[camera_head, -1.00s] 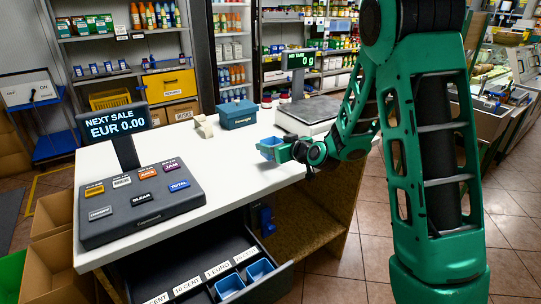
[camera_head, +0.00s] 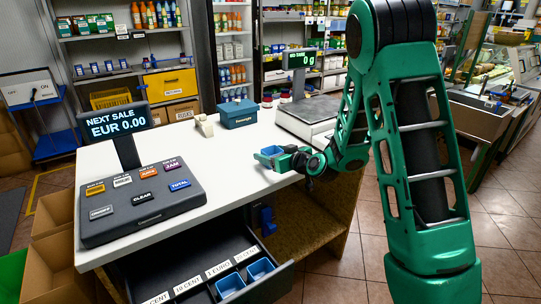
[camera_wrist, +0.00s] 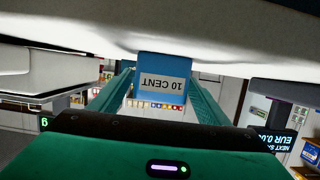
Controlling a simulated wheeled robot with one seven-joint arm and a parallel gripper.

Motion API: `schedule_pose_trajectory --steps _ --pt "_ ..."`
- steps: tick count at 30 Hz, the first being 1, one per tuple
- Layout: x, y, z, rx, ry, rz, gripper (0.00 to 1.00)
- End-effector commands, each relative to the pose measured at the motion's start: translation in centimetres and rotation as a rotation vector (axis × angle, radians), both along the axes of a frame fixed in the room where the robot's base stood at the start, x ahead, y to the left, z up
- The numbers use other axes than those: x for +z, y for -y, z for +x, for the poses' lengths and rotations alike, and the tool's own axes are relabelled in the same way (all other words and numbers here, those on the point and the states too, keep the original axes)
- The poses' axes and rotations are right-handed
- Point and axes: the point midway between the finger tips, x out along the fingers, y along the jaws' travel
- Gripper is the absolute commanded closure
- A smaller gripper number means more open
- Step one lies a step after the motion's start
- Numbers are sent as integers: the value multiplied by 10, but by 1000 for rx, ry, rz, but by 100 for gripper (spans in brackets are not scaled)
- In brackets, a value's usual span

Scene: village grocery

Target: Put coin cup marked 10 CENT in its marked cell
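The coin cup, blue and marked 10 CENT (camera_wrist: 162,82), is between my gripper's two green fingers in the wrist view, with its label upside down. In the head view the cup (camera_head: 269,152) is above the counter's right part. My gripper (camera_head: 283,156) is shut on it. The open drawer (camera_head: 285,285) below the counter has a row of cells with white labels. Blue cups stand in the two right cells, by the 1 EURO label (camera_head: 217,270) and the rightmost label (camera_head: 245,255).
The white counter (camera_head: 235,165) carries a cash register (camera_head: 140,200), a blue box (camera_head: 238,113) and a scale (camera_head: 308,115). The counter's front edge lies between my gripper and the drawer. Cardboard boxes (camera_head: 50,265) stand at the left.

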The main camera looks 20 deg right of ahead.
Motion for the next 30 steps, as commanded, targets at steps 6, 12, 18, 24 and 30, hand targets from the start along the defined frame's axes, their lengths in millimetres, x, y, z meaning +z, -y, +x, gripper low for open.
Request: schedule_pose_trajectory --steps 6,12,18,24,30 --pt "-1 0 0 0 0 0 30" --pt "6 9 -23 -5 -1 1 30" --pt "19 16 -60 -5 -1 1 30" --pt "28 24 -87 -3 -2 0 30" --pt "32 27 -99 -1 -1 -1 30"
